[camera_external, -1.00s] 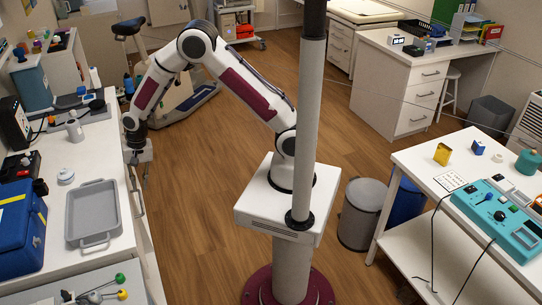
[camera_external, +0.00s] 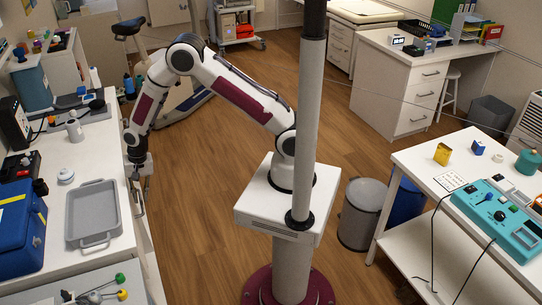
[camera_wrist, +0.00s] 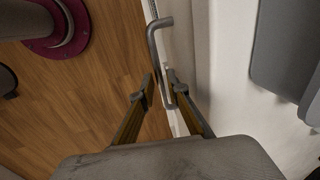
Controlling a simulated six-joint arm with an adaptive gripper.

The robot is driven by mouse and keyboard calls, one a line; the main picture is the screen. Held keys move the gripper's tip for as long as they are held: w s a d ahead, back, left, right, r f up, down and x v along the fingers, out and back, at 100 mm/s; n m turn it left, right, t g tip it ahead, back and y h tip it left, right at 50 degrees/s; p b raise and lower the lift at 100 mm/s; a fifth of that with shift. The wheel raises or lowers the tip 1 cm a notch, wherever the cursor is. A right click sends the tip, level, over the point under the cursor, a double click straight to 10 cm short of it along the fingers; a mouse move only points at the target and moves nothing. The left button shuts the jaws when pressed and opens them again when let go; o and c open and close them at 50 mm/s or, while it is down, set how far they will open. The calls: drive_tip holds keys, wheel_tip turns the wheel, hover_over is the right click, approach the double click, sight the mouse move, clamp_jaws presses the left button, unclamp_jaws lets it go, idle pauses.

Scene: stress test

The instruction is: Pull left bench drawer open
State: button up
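The left bench (camera_external: 128,224) runs along the left side of the external view, with its drawer fronts mostly hidden by the steep angle. My gripper (camera_external: 140,188) points down at the bench's front edge. In the wrist view, a grey bar handle (camera_wrist: 152,42) stands off the pale front of the bench. The two fingers of my gripper (camera_wrist: 160,84) are apart, one on each side of the lower part of this handle. I see no clear grip on the bar. Whether the drawer is open cannot be told.
A grey tray (camera_external: 113,192) lies on the bench top, with a blue case (camera_external: 22,230) and a small white lidded pot (camera_external: 65,175) nearby. The wooden floor (camera_external: 195,215) in front of the bench is clear. An exercise bike (camera_external: 183,108) stands behind my arm.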

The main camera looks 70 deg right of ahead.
clamp_jaws()
drive_tip(key=s+d, duration=1.3)
drive_tip(key=shift+s+d, duration=0.25)
idle(0.8)
idle(0.3)
unclamp_jaws()
drive_tip(key=shift+r, duration=0.3)
